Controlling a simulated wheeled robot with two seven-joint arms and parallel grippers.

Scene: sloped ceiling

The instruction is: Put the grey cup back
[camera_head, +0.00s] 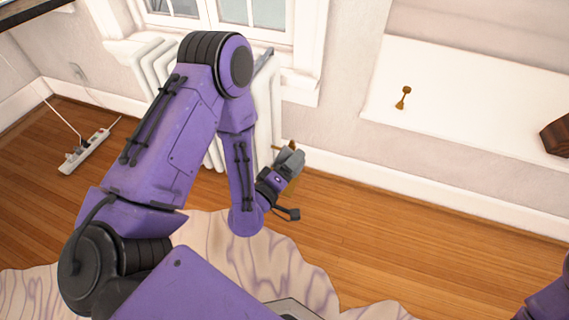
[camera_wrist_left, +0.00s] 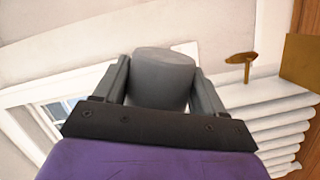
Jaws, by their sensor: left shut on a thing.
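The grey cup (camera_wrist_left: 164,66) is between the two dark fingers of my left gripper (camera_wrist_left: 162,88) in the left wrist view. The fingers press on its sides and hide part of them. In the head view my left gripper (camera_head: 288,166) is in front of the wall beside the radiator, small and partly turned away. The grey cup (camera_head: 291,160) shows there as a small grey shape at the gripper's end. I cannot make out a place for the cup in these frames. My right gripper is out of the head view; only a purple piece of my right arm shows at the lower right.
A white radiator (camera_head: 160,62) stands under the window, left of the gripper. A white surface (camera_head: 450,90) at the right bears a small brass-coloured object (camera_head: 404,97) and a dark brown block (camera_head: 556,137). A power strip (camera_head: 85,150) and a patterned rug (camera_head: 320,290) lie on the wooden floor.

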